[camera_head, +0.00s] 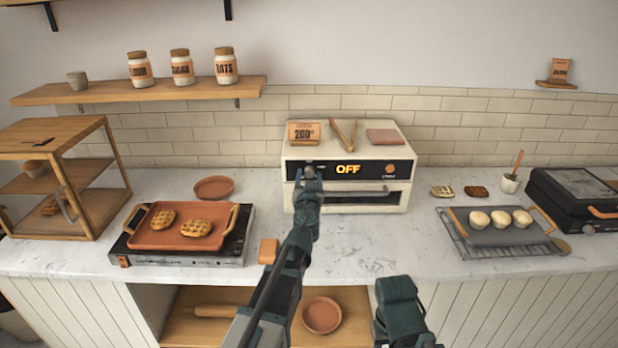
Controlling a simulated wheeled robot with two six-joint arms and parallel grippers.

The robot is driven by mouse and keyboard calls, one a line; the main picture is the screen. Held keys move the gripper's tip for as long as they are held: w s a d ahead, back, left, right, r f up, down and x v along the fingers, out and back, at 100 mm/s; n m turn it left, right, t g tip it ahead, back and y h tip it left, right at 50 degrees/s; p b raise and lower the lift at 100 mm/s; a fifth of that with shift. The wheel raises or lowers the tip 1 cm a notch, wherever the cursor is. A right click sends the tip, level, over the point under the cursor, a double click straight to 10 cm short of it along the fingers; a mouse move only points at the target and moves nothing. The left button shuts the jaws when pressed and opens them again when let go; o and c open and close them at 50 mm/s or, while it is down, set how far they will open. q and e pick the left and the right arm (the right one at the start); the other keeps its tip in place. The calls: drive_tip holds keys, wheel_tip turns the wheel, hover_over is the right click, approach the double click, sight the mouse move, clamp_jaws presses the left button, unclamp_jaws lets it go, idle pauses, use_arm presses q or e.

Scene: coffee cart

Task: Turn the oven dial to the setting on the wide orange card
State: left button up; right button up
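The white oven (346,210) stands on the counter against the tiled wall. Its black display (348,169) reads "OFF" in orange. A small orange round control (390,168) sits at the panel's right end. A wide orange card (303,132) stands on top of the oven at the left and reads "200"; smaller print is unclear. My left gripper (309,171) is at the left end of the oven's front panel, covering what is there; I cannot tell whether it touches or holds a dial, or whether it is open.
Left are a hot plate with a waffle tray (160,240) and a wooden cabinet (60,180). Right are a bun tray (480,236) and a black grill (575,195). A narrower orange card (560,69) stands on the right shelf.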

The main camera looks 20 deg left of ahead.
use_arm(q)
clamp_jaws()
